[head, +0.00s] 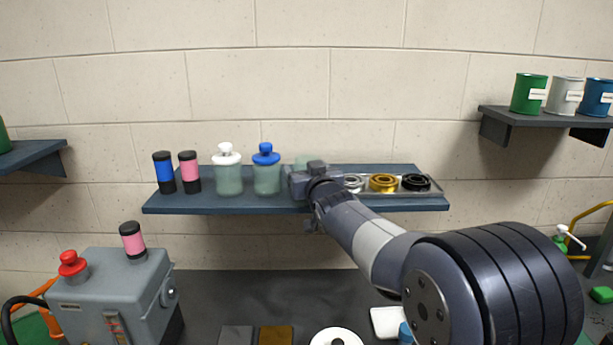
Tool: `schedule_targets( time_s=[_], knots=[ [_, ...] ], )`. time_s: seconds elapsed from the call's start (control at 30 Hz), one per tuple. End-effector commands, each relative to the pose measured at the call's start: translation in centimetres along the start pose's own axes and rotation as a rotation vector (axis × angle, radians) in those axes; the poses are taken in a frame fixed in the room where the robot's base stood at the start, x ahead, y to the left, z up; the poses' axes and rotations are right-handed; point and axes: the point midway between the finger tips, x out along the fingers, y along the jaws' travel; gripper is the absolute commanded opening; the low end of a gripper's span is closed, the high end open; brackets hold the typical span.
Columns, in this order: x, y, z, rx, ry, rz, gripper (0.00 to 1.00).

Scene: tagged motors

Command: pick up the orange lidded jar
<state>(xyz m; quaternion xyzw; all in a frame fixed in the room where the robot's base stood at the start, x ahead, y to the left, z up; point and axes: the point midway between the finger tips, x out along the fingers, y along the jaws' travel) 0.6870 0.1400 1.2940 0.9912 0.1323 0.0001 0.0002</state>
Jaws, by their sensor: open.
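No orange lid shows in the head view. Two frosted jars stand on the blue wall shelf (235,206), one with a white lid (227,170) and one with a blue lid (266,171). A pale greenish piece of a third jar (306,160) shows just behind my gripper; its lid is hidden or cannot be made out. My gripper (305,181) is open at the shelf, to the right of the blue-lidded jar and in front of the third jar. My arm hides most of that spot, and I cannot tell whether the fingers touch anything.
Blue and pink cylinders (164,172) stand at the shelf's left. A clear tray with silver, gold (383,183) and black rings lies close to my gripper's right. A grey machine with a red button (70,264) stands lower left. Cans (528,92) sit on the upper right shelf.

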Motion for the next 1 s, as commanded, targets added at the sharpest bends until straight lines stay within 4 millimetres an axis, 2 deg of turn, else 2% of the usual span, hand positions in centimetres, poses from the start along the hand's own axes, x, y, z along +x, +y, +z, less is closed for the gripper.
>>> schedule_targets(
  time_s=[0.2, 0.7, 0.9, 1.0],
  knots=[
    [0.01, -0.01, 0.03, 0.0, 0.0, 0.0, 0.69],
    [-0.02, 0.0, -0.07, 0.001, 0.002, 0.0, 0.29],
    [-0.02, -0.01, -0.14, 0.001, 0.002, 0.0, 0.29],
    [-0.01, -0.02, -0.83, 0.002, 0.004, -0.001, 0.29]
  ],
)
